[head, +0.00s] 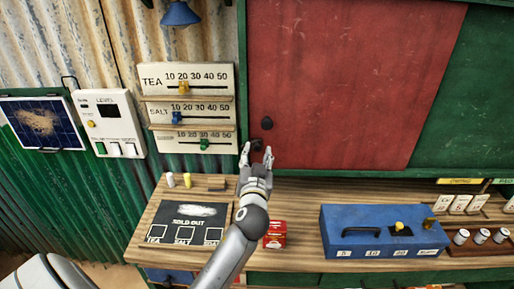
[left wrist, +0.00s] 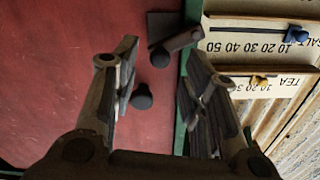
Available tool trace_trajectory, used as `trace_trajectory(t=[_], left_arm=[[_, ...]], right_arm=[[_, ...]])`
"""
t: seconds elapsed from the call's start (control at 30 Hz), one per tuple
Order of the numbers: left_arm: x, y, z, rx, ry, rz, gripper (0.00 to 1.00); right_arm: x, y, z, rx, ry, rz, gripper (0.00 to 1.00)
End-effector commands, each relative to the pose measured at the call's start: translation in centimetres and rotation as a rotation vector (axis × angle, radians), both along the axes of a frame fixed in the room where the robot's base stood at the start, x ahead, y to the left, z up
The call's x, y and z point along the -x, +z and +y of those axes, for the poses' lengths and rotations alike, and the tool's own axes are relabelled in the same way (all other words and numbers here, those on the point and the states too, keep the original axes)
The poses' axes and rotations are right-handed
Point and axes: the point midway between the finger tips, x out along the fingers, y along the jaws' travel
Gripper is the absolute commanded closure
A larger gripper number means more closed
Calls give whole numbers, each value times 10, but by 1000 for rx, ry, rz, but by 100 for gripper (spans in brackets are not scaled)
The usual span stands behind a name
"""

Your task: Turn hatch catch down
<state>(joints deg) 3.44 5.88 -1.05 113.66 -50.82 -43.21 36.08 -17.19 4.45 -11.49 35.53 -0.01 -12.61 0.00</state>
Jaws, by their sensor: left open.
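The red hatch panel (head: 350,80) fills the upper middle of the head view, with a round dark knob (head: 267,123) near its lower left edge. The dark hatch catch (head: 257,145) is just below the knob, partly hidden by my fingers. In the left wrist view, turned upside down, the catch (left wrist: 177,41) is a slanted dark bar by a dark plate, near the green frame edge; the knob (left wrist: 142,97) shows between the fingers. My right gripper is not in view.
A slider board (head: 190,105) marked TEA and SALT hangs left of the hatch. On the wooden counter (head: 300,194) below are a black SOLD OUT board (head: 183,221), a red tin (head: 275,236) and a blue box (head: 382,245). The counter between hatch and box is clear.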

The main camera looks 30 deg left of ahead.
Motion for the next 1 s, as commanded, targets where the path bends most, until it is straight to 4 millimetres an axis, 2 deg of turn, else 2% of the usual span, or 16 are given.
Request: trace_trajectory(t=[0.2, 0.57, 0.87, 1.0], left_arm=[[-17, 1, 10, 0, -1, -1, 59], [-19, -1, 12, 1, 0, -1, 59], [-19, -1, 11, 1, -1, 0, 98], [-19, -1, 11, 0, -1, 2, 100]], right_arm=[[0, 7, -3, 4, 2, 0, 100], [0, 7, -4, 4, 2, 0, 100], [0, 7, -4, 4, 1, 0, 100], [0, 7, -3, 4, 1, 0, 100]])
